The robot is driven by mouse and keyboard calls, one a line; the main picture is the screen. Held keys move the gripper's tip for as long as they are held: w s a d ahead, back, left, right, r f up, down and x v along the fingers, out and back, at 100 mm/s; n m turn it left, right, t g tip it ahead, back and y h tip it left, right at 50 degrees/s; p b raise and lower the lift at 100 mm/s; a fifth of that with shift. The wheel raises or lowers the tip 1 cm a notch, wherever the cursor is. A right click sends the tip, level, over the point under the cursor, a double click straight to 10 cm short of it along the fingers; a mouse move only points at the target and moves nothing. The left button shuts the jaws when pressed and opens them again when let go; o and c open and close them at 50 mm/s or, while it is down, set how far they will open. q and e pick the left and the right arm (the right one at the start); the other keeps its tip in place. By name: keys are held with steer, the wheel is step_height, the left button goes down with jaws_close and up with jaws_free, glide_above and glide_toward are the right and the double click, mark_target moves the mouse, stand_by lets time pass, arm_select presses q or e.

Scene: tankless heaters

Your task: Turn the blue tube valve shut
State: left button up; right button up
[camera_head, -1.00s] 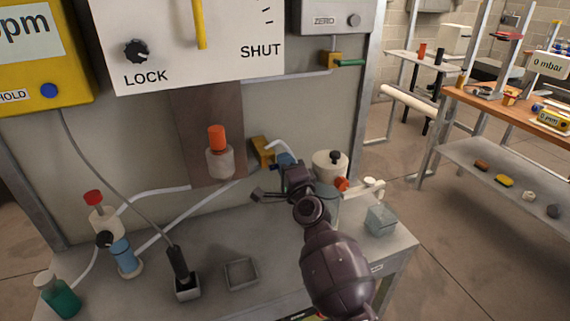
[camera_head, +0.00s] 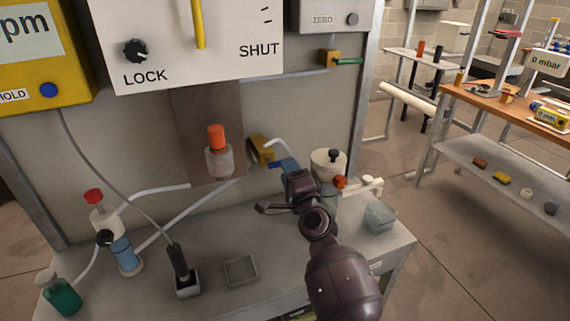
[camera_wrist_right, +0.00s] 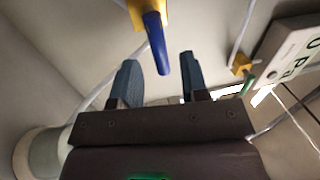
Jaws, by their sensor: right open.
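The tube valve has a brass-yellow body (camera_head: 261,151) on the panel, with a blue handle (camera_head: 275,165) at its lower right. In the right wrist view the blue handle (camera_wrist_right: 157,45) hangs from the yellow body (camera_wrist_right: 146,12), its lower end between the two fingers in the picture. My right gripper (camera_head: 288,166) is in front of the handle, close to it. It also shows in the right wrist view (camera_wrist_right: 159,75), with its fingers apart and gaps on both sides of the handle. I cannot tell how deep the handle sits between them. My left gripper is not in view.
A white canister (camera_head: 327,163) with a red knob stands right of my gripper. A grey-green block (camera_head: 379,217) and an empty square tray (camera_head: 240,270) are on the bench. A green-handled valve (camera_head: 332,58) is higher on the panel. The front middle bench is partly clear.

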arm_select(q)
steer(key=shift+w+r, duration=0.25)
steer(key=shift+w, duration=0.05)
arm_select(e)
steer(key=v, duration=0.7)
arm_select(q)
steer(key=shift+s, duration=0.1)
arm_select(e)
steer(key=shift+s+a+f, duration=0.1)
steer(key=s+d+f+n+g+h, duration=0.2)
steer(key=s+d+f+n, duration=0.3)
steer(key=s, duration=0.5)
steer(key=s+d+f+n+g+h, duration=0.2)
steer(key=s+d+f+n+g, duration=0.1)
steer(key=s+d+f, duration=0.6)
steer(key=s+d+f+n+g+h, duration=0.2)
steer(key=s+d+f+n, duration=0.4)
steer(key=s+f, duration=0.4)
steer(key=s+d, duration=0.1)
steer(key=s, duration=0.1)
steer(key=shift+s+f+n+g+h, duration=0.2)
steer(key=shift+s+n+g+h, duration=0.1)
steer(key=shift+s+g+h, duration=0.1)
